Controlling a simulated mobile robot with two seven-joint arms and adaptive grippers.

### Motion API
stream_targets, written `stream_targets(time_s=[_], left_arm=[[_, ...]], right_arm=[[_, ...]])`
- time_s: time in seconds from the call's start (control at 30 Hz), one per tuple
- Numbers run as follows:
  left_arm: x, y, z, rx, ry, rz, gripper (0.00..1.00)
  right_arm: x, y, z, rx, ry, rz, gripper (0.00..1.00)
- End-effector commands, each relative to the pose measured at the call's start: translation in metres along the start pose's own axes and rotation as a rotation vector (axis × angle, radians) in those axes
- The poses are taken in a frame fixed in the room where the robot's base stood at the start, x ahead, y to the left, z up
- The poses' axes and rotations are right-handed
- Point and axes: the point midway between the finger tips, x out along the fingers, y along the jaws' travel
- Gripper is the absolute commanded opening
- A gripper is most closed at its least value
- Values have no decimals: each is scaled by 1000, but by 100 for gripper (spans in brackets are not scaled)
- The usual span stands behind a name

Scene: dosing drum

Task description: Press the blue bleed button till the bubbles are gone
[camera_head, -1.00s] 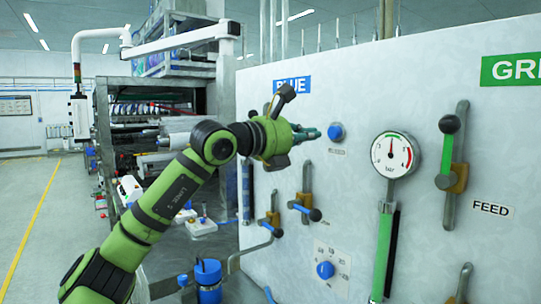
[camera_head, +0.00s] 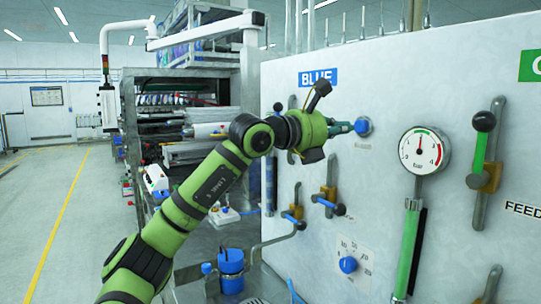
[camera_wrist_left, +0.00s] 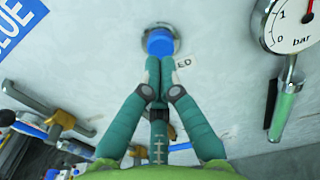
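The blue bleed button (camera_head: 363,127) sits in a round metal collar on the white panel, below the BLUE sign (camera_head: 318,77). My left gripper (camera_head: 350,128) is just left of it, its fingers pointing at it. In the left wrist view the teal fingers (camera_wrist_left: 153,68) are closed together with nothing between them. Their tips overlap the lower edge of the button (camera_wrist_left: 160,42); I cannot tell whether they touch it. A dark blue upright strip (camera_head: 270,185) shows left of the panel's levers; no bubbles can be made out. My right gripper is not in view.
A pressure gauge (camera_head: 424,150) stands right of the button above a green tube (camera_head: 408,240). Blue-tipped levers (camera_head: 328,203) and a blue dial knob (camera_head: 348,264) are below. The panel around the button is flat.

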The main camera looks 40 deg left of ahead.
Motion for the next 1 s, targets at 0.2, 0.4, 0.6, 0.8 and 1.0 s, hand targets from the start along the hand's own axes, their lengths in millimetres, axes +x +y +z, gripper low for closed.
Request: stream_targets(time_s=[0.2,0.4,0.6,0.8,1.0], left_arm=[[7,-1,0,-1,1,-1,0],[13,0,1,0,1,-1,0],[19,0,1,0,0,-1,0],[25,0,0,0,1,0,0],[31,-1,0,-1,2,-1,0]], right_arm=[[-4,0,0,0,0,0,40],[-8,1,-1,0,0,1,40],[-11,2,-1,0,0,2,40],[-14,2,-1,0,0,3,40],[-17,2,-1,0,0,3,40]])
